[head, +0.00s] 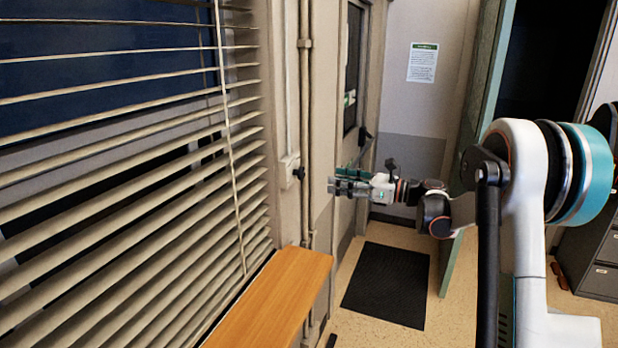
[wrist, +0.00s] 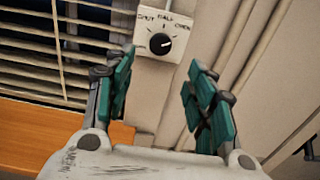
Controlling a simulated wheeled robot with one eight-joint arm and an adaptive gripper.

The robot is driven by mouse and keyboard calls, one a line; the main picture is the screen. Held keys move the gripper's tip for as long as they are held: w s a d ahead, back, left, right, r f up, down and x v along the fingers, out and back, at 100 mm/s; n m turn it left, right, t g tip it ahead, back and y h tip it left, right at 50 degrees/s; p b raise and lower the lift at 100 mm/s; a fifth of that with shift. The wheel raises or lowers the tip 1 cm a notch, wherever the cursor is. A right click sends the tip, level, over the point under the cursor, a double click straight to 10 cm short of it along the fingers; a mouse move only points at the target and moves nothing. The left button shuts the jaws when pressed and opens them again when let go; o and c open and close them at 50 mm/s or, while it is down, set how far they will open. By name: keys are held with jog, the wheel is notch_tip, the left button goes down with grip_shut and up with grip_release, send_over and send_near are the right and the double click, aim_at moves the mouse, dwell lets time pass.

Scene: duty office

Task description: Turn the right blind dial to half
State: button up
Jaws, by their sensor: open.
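The blind dial (wrist: 160,43) is a round black knob on a white plate (wrist: 151,18) in the wrist view. The plate is lettered SHUT, HALF and OPEN above the knob. A small pale mark on the knob seems to point right, toward the OPEN side, though it is too small to be sure. The head view shows the dial (head: 299,173) side-on, on a white box on the wall beside the blind. My gripper (head: 335,186) is open and empty, its teal-padded fingers apart. In the wrist view, the gripper (wrist: 160,78) faces the dial, which lies beyond the fingertips, roughly between them.
Slatted blinds (head: 130,170) cover the window at left, above a wooden sill (head: 275,300). Vertical pipes (head: 305,110) run along the wall near the dial. A dark mat (head: 388,285) lies on the floor, and an open green door (head: 478,130) stands behind my arm.

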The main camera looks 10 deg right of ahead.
aim_at(304, 174)
jog(key=b+x, duration=0.1)
jog(key=x, duration=0.9)
jog(key=c, duration=1)
